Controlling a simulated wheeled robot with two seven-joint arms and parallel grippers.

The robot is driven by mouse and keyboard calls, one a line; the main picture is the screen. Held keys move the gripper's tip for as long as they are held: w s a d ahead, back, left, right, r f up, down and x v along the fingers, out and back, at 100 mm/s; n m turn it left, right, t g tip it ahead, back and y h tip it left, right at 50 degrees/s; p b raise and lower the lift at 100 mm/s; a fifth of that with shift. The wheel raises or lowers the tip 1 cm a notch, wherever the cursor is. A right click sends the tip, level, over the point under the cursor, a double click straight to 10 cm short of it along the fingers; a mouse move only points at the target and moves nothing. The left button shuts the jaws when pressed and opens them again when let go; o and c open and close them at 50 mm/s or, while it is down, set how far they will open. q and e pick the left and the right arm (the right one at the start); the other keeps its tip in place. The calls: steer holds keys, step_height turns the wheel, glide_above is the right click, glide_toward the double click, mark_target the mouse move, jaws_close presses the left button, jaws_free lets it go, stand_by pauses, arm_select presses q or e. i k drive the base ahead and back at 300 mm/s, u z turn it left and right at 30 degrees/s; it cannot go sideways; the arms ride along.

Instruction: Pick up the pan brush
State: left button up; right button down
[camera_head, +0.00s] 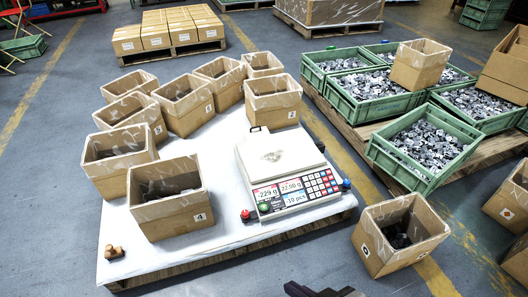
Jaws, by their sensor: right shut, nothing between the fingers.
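A small brown, wood-coloured object (114,252), which looks like the pan brush, lies on the front left corner of the white-topped platform (215,232). Its bristles cannot be made out at this size. Only a dark part of my right gripper (320,290) shows at the bottom edge, right of the middle. It is shut and empty, in front of the platform and far to the right of the brush. My left gripper is not in view.
A counting scale (278,160) stands on the platform's right half. Several open cardboard boxes (170,212) line its left and back. Another box (400,235) stands at the front right. Green crates of metal parts (425,145) fill a pallet at right. The platform's front strip is clear.

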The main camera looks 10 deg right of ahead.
mark_target(111, 253)
steer(key=u, duration=1.1)
steer(key=k, duration=0.55)
steer(key=u, duration=0.65)
steer(key=i, duration=1.65)
steer(key=z, duration=0.5)
steer(key=i, duration=0.55)
